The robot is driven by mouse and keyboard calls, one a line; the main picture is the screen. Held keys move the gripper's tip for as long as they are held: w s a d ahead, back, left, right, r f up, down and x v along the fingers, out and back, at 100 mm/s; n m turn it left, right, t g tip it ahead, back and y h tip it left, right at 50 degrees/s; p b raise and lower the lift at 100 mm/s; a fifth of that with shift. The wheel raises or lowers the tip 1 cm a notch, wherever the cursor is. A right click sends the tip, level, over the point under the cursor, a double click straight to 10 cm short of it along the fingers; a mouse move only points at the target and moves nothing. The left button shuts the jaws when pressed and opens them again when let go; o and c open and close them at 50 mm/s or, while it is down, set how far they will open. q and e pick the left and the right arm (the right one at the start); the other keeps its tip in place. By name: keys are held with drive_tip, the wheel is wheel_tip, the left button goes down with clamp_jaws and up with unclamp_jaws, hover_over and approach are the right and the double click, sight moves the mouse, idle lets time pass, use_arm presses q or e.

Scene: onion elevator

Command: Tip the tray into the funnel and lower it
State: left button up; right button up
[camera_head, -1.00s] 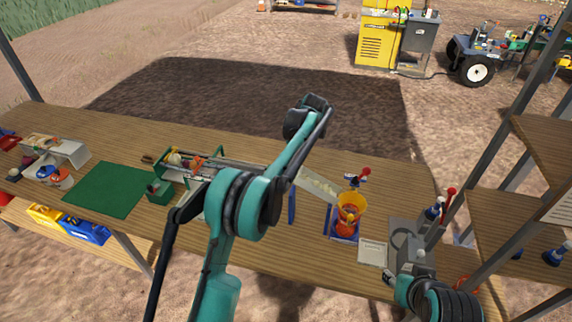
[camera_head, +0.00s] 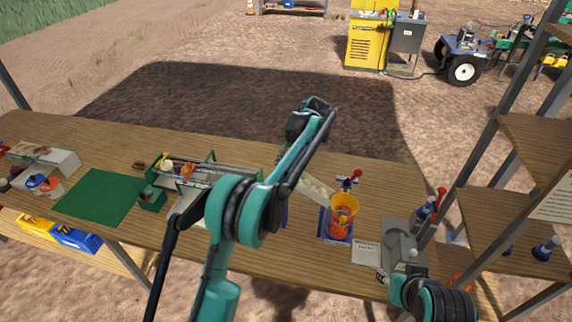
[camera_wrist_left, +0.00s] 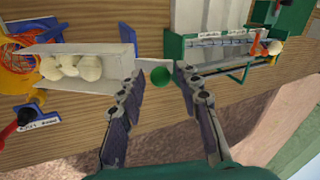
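The pale tray (camera_wrist_left: 88,68) holds several white onions at its far end in the left wrist view. It also shows in the head view (camera_head: 304,182), partly behind my left arm, with one end beside the funnel. The funnel (camera_head: 344,207) is orange with a yellow rim and stands on a blue base. Its edge shows in the left wrist view (camera_wrist_left: 14,60).
A green-framed rack (camera_head: 160,192) with vegetables stands left of my left arm, by a green mat (camera_head: 100,196). A grey box (camera_head: 405,240) and a label card (camera_head: 366,252) lie right of the funnel. Shelves (camera_head: 520,215) stand at the right.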

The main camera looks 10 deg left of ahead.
use_arm(q)
drive_tip(key=shift+r, duration=0.15)
drive_tip(key=v, duration=1.1)
drive_tip(key=shift+d+r, duration=0.2)
drive_tip(key=shift+r, duration=0.1)
idle(3.0)
